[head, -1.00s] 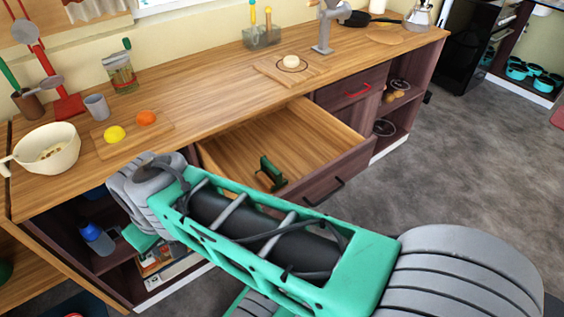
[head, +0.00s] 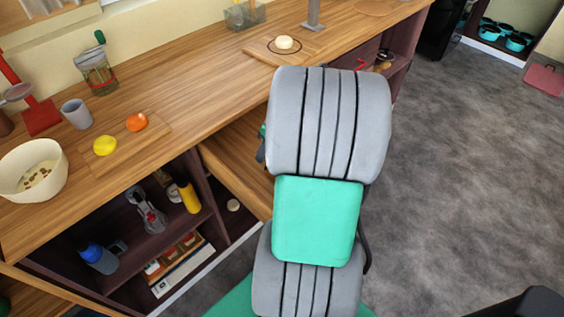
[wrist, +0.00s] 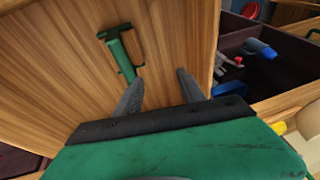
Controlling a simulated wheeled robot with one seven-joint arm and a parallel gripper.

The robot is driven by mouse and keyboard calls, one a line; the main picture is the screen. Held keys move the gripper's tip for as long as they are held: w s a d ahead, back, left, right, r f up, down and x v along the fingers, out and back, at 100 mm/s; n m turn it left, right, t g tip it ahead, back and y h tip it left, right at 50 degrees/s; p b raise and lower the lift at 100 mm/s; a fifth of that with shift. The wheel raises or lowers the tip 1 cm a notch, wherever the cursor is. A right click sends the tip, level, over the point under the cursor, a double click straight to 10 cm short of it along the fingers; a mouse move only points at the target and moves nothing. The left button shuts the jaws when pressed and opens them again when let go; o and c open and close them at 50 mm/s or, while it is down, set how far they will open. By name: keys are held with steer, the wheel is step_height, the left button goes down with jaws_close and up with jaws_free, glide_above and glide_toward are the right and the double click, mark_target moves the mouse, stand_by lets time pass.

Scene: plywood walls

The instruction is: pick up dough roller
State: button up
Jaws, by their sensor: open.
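The dough roller (wrist: 120,48) is a green tool with a T-shaped or forked end, lying on the wooden drawer floor (wrist: 50,80) in the wrist view. Its stem points down the picture, towards the left finger of my gripper (wrist: 160,77). The gripper is open, with both grey fingers apart and nothing seen between them. The roller's lower end is just beyond the left finger's tip; I cannot tell if they touch.
The drawer's side wall (wrist: 209,40) stands right of the fingers in the wrist view. The wooden counter (head: 200,80) above holds a cream bowl (head: 20,155), a grey cup (head: 76,113) and a cutting board (head: 150,150) with fruit. Open shelves (head: 135,235) hold bottles.

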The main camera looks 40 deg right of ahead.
steer(key=s+d+f+t, duration=0.1)
steer(key=s+d+f, duration=0.2)
steer(key=d, duration=0.4)
steer(key=x, duration=0.5)
steer(key=p+x, duration=0.1)
steer(key=x, duration=0.1)
steer(key=shift+w+a+f, duration=0.1)
steer(key=shift+w+a, duration=0.15)
steer(key=shift+a, duration=0.1)
jaws_close()
